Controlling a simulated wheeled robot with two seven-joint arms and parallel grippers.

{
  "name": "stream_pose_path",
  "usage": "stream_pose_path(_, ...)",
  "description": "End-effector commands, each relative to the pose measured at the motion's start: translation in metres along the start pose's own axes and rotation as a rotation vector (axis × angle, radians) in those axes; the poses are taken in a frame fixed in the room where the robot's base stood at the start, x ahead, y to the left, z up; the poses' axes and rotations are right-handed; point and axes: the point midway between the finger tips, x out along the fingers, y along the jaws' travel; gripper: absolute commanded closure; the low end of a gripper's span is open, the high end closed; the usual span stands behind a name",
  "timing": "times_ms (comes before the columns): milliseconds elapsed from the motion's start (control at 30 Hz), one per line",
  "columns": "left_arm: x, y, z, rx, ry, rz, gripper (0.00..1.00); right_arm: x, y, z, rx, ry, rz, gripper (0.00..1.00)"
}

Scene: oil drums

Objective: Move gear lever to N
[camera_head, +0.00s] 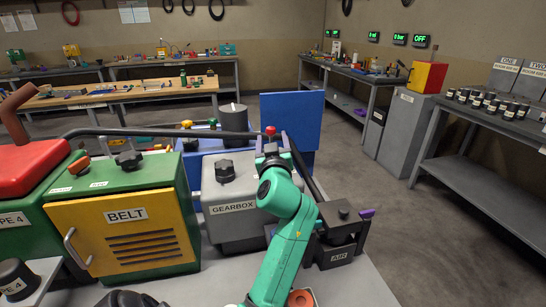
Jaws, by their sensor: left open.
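The grey gearbox (236,222), labelled GEARBOX, stands in the middle of the bench. A lever with a red knob (270,130) rises behind its right part, and I take this to be the gear lever. Its lower part is hidden by my arm, and I cannot read its position or any N mark. My left gripper (271,149) is open at the end of the teal arm. It is at or just in front of the lever, below the red knob; I cannot tell whether it touches. My right gripper is not in view.
A green and yellow BELT cabinet (130,230) stands left of the gearbox, with a red machine (30,165) beyond it. A black AIR unit (338,240) stands close on the right of my arm. A blue panel (292,118) rises behind. Open floor lies further right.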

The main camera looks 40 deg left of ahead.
Motion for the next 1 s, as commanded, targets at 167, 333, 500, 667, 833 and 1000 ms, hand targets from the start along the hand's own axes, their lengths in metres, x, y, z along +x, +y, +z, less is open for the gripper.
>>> stream_pose_path(167,-0.045,-0.002,0.004,-0.005,-0.002,-0.002,0.31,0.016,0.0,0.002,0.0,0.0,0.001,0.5)
stream_pose_path(333,-0.066,-0.001,0.002,-0.002,-0.002,-0.001,0.31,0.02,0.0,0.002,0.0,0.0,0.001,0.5)
stream_pose_path(500,-0.068,-0.001,0.0,0.0,-0.001,-0.002,0.31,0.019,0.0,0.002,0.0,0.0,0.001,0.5)
stream_pose_path(667,-0.068,-0.001,0.0,0.0,-0.001,-0.002,0.31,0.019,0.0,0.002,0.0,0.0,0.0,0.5)
stream_pose_path(833,-0.068,-0.001,0.0,-0.001,0.0,-0.002,0.31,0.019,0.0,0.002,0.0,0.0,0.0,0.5)
stream_pose_path(1000,-0.066,0.003,-0.019,-0.001,0.0,-0.001,0.31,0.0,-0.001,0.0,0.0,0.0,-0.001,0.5)
